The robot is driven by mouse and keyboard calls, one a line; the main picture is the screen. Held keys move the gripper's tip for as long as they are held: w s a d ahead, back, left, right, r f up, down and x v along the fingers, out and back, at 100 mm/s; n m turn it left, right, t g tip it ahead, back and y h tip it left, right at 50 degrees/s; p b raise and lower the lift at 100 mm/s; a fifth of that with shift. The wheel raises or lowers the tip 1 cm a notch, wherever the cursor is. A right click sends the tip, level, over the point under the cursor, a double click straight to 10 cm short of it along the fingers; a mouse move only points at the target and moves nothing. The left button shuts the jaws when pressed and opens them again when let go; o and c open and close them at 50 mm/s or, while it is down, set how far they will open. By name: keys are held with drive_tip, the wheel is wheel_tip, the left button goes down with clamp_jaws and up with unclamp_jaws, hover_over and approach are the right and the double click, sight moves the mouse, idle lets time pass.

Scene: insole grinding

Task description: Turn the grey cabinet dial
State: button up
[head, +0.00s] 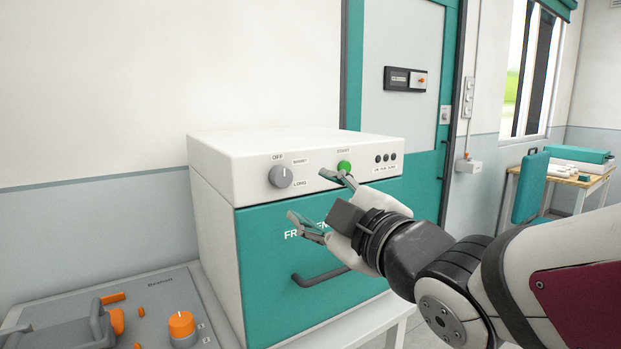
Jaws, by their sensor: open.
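The grey dial (281,176) is a round knob on the white upper panel of the cabinet (220,220). Labels around it read OFF, SHORT and LONG; its pointer mark is too small to read surely. My gripper (314,199) is open and empty in front of the cabinet, to the right of and below the dial. Its upper finger overlaps the panel just below the green START button (344,167), and its lower finger overlaps the teal door. I cannot tell whether it touches the cabinet. The dial is unobstructed.
The teal door has a dark handle (320,276) below my gripper. A grey machine (150,310) with orange knobs stands at lower left. A table with teal items (575,155) is far right.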

sight(282, 178)
drive_tip(key=p+x, duration=0.2)
drive_tip(key=x, duration=1.1)
drive_tip(key=shift+f, duration=0.1)
drive_tip(key=c, duration=1.2)
